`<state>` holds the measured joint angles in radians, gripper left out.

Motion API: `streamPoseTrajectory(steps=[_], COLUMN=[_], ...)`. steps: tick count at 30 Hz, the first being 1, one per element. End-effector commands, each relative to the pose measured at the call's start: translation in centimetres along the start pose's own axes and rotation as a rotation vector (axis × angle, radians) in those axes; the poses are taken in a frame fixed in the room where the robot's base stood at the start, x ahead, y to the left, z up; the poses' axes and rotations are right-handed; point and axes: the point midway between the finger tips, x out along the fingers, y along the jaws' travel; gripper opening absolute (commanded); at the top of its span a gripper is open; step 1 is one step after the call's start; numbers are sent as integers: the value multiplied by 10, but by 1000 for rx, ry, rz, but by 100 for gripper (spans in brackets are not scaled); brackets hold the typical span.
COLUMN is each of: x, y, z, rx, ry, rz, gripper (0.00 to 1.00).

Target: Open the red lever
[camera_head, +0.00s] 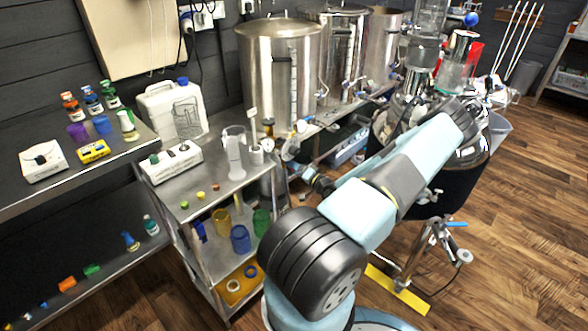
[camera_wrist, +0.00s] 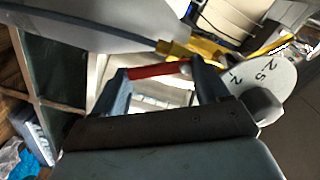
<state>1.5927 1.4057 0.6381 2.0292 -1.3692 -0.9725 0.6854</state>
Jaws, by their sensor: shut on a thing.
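The red lever (camera_wrist: 148,72) shows in the wrist view as a short red bar lying across between my two fingers. My gripper (camera_wrist: 158,69) is shut on it, with one blue-grey finger at each end of the visible red part. A yellow fitting (camera_wrist: 174,48) with a dark hose or rod sits just beyond the lever. In the head view I cannot make out the red lever, and my arm covers much of the area around it.
A white dial (camera_wrist: 268,72) with numbers is close to the right finger. Steel kettles (camera_head: 280,75) stand at the back. A steel cart (camera_head: 205,180) with jars and a white jug (camera_head: 172,110) are at left. Wooden floor (camera_head: 510,235) is open at right.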

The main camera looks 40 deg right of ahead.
Motion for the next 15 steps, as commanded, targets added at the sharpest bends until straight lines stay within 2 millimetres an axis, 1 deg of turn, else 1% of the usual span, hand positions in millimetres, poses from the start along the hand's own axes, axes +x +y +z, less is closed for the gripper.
streamPoseTrajectory(steps=[6,15], x=[-1,-1], y=[2,3], z=[3,5], rx=[133,227], ry=[1,2], rz=[4,5], gripper=[44,44])
